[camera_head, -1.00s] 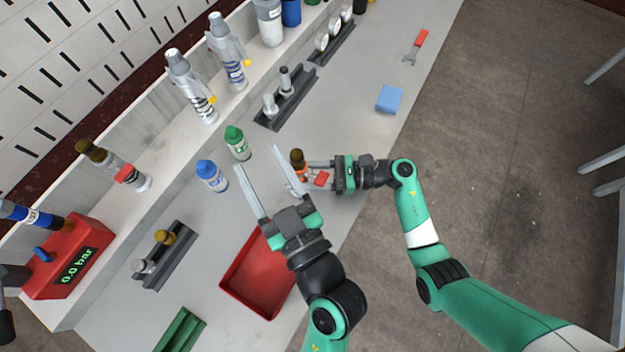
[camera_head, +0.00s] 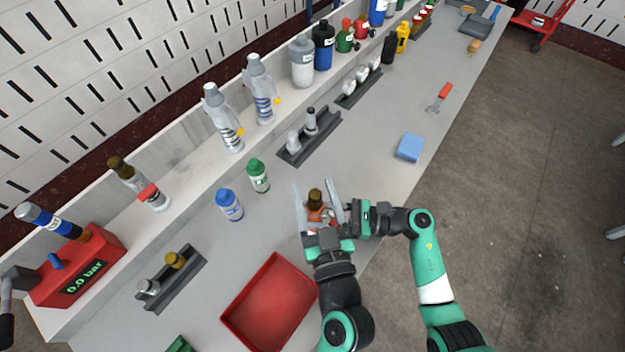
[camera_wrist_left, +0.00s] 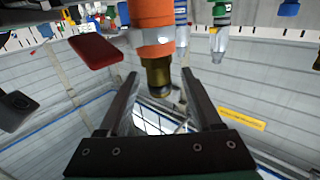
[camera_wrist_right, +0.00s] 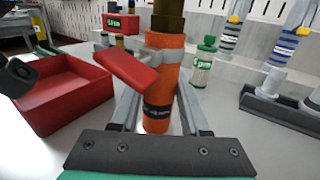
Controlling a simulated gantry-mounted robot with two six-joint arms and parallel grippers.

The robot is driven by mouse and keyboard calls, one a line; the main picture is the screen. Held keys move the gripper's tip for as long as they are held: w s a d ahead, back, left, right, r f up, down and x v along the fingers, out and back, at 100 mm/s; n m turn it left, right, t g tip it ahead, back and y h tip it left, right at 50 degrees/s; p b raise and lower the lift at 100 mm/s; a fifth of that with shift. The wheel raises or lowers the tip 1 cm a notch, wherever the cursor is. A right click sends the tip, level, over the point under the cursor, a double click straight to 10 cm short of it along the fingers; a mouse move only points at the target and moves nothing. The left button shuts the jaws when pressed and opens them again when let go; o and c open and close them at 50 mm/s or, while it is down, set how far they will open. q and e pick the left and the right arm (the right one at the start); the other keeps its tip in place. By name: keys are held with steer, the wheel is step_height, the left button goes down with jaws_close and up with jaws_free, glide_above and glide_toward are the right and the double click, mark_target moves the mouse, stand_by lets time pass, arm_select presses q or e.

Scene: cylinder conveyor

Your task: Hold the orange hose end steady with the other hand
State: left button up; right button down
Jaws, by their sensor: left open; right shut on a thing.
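The orange hose end appears as an orange cylinder (camera_wrist_right: 166,78) with a brass-coloured end (camera_head: 315,196) and a red tab (camera_wrist_right: 125,70) at its side. My right gripper (camera_wrist_right: 160,84) is shut on its orange body and holds it upright over the bench. My left gripper (camera_head: 313,184) is open, with one finger on each side of the piece in the head view. In the left wrist view, the brass end (camera_wrist_left: 157,76) shows between the open fingers, and the orange part (camera_wrist_left: 152,22) lies beyond. I see no clear finger contact there. The left hand partly hides the piece in the head view.
A red tray (camera_head: 270,305) lies on the bench just left of my grippers. Blue-capped (camera_head: 229,205) and green-capped (camera_head: 258,176) bottles stand behind. A dark rack (camera_head: 309,137) and a blue block (camera_head: 410,147) are farther off. The bench between is clear.

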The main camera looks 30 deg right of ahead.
arm_select(q)
steer(key=shift+x, duration=1.45)
jaws_close()
stand_by(0.8)
